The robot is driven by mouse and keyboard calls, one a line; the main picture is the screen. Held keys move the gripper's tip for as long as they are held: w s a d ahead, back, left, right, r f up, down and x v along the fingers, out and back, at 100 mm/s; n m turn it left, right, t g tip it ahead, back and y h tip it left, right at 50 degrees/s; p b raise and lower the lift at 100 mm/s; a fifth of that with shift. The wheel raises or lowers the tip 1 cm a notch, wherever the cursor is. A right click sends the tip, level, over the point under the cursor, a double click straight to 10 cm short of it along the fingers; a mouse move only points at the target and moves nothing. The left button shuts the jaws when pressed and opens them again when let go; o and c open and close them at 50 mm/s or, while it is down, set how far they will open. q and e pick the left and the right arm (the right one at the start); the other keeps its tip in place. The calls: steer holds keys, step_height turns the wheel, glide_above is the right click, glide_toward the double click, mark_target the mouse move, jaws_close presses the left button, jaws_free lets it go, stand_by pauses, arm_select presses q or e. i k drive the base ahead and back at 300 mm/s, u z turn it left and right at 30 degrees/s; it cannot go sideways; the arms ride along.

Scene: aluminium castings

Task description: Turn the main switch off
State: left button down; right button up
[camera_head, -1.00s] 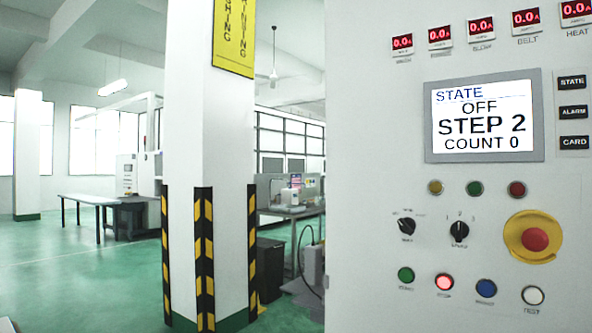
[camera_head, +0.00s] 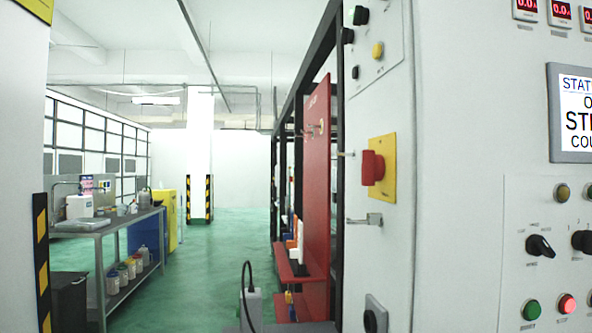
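A red rotary handle (camera_head: 372,167) on a yellow plate (camera_head: 383,170) is mounted on the side face of the grey-white cabinet (camera_head: 440,120); it looks like the main switch. I see it at a slant, so its exact setting is hard to tell. On the front panel, a black selector knob (camera_head: 540,246) and part of a second one (camera_head: 582,240) show. The display (camera_head: 574,112) is cut off by the right edge. Neither of my grippers is in view.
A red board with a shelf (camera_head: 316,190) stands beyond the cabinet's side. A grey box with a cable (camera_head: 251,306) stands low in front of it. A workbench (camera_head: 105,228) stands at the left with bottles below. The green floor (camera_head: 225,250) between is clear.

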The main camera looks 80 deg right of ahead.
mark_target(372, 165)
steer(key=z, duration=2)
steer(key=k, duration=0.35)
steer(key=z, duration=1.35)
